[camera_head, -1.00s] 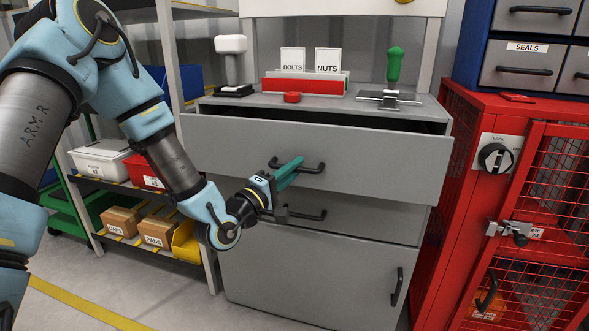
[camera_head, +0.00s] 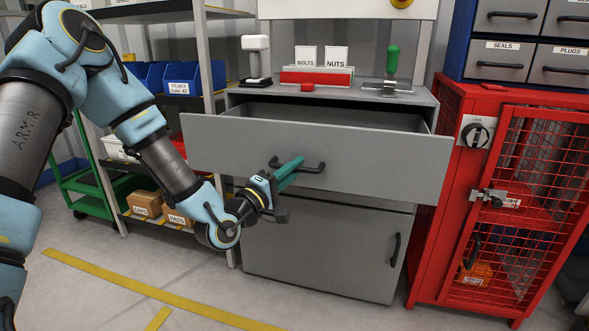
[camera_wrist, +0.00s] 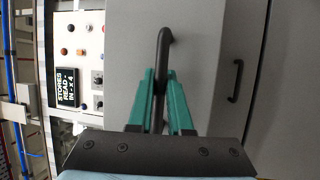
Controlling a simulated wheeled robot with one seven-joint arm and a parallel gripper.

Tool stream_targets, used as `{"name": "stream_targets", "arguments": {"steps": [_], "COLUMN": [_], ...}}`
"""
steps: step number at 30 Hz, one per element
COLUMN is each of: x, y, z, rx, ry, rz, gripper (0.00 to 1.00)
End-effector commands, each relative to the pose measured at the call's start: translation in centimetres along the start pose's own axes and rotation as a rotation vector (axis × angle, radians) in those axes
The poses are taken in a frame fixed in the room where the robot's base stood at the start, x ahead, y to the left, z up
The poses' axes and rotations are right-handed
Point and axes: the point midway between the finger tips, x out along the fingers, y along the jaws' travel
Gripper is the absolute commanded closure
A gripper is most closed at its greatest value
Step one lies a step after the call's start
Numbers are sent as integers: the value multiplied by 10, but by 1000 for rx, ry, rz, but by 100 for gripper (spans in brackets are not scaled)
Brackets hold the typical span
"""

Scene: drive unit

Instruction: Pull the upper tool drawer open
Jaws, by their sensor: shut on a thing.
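The upper tool drawer (camera_head: 350,157) of the grey cabinet (camera_head: 310,250) stands well out from the cabinet, and its inside shows behind the front panel. The part of the inside that I can see looks empty. Its black bar handle (camera_head: 314,169) is on the front. My gripper (camera_head: 289,172) has its green fingers shut around the left part of this handle. In the wrist view the handle (camera_wrist: 163,50) runs between the two green fingers (camera_wrist: 160,100).
On the cabinet top are a red-fronted bin (camera_head: 316,76) with BOLTS and NUTS cards, a green-handled clamp (camera_head: 392,62) and a white-headed tool (camera_head: 255,55). A red mesh locker (camera_head: 440,200) stands close at the right. Shelving is at the left. The floor in front is clear.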

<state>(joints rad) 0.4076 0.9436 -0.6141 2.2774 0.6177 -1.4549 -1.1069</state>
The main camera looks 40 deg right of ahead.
Motion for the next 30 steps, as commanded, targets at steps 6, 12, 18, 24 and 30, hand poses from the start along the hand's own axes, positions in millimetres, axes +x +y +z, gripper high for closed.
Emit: {"name": "stream_targets", "arguments": {"steps": [6,12,18,24,30], "x": [0,0,0,0,-18], "y": [-1,-1,0,0,-1], "z": [0,0,0,0,-1], "rx": [0,0,0,0,1], "ry": [1,1,1,0,2], "rz": [-2,-2,-1,0,-3], "gripper": [100,71,53,53,53]}}
